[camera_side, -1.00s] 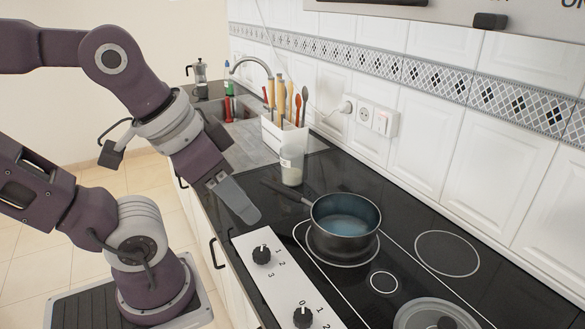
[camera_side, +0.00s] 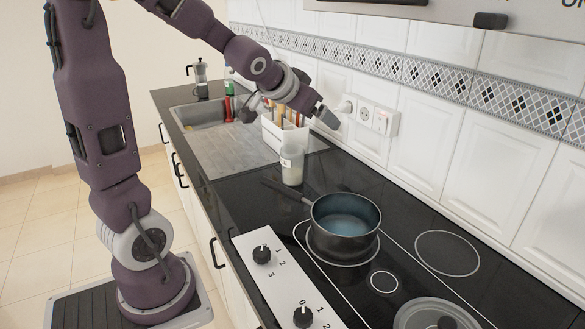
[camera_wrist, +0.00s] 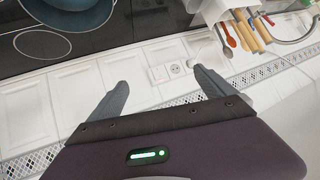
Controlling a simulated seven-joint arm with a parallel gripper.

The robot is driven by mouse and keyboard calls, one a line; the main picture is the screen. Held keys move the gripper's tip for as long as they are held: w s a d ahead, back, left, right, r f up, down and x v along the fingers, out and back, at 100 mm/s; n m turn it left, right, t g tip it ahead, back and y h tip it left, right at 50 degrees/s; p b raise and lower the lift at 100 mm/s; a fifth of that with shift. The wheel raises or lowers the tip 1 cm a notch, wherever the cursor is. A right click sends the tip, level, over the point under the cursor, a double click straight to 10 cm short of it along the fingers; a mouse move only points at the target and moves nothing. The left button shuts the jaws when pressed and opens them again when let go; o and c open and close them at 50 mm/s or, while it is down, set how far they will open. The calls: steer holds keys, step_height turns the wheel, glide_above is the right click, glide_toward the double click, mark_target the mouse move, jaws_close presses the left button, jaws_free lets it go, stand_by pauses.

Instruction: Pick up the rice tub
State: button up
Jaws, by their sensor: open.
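The rice tub (camera_side: 291,166) is a small clear tub with white contents. It stands upright on the counter in the side view, between the white utensil holder and the pot. In the wrist view a pale piece at the top edge (camera_wrist: 192,5) may be the tub, mostly cut off. My gripper (camera_side: 328,117) is above and to the right of the tub in the side view, apart from it, close to the tiled wall. In the wrist view my gripper (camera_wrist: 160,80) has its fingers spread with only wall between them, so it is open and empty.
The white utensil holder (camera_side: 270,134) stands just behind the tub. A wall socket (camera_side: 363,114) is near my gripper.

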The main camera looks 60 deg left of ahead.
steer(key=w+a+f+t, duration=0.1)
steer(key=w+a+f, duration=0.1)
steer(key=a, duration=0.4)
steer(key=w+a+f+t, duration=0.1)
steer(key=w+a+f, duration=0.2)
steer(key=a+f, duration=0.2)
steer(key=w+a+f+t, duration=0.1)
steer(key=w+a+f, duration=0.1)
steer(key=a+f, duration=0.2)
steer(key=shift+w+a+f, duration=0.1)
steer(key=shift+w+a, duration=0.1)
steer(key=shift+a, duration=0.45)
steer(key=shift+w+a+f, duration=0.1)
steer(key=shift+w+a, duration=0.05)
steer(key=shift+a, duration=0.5)
steer(key=t+h, duration=0.2)
glide_above(283, 164)
steer(key=w, duration=0.2)
step_height(283, 164, down, 7)
steer(key=shift+t, duration=0.4)
step_height(283, 164, down, 6)
steer(key=shift+s+a, duration=0.1)
steer(key=shift+f, duration=0.3)
steer(key=x, duration=0.5)
steer(key=c, duration=1.6)
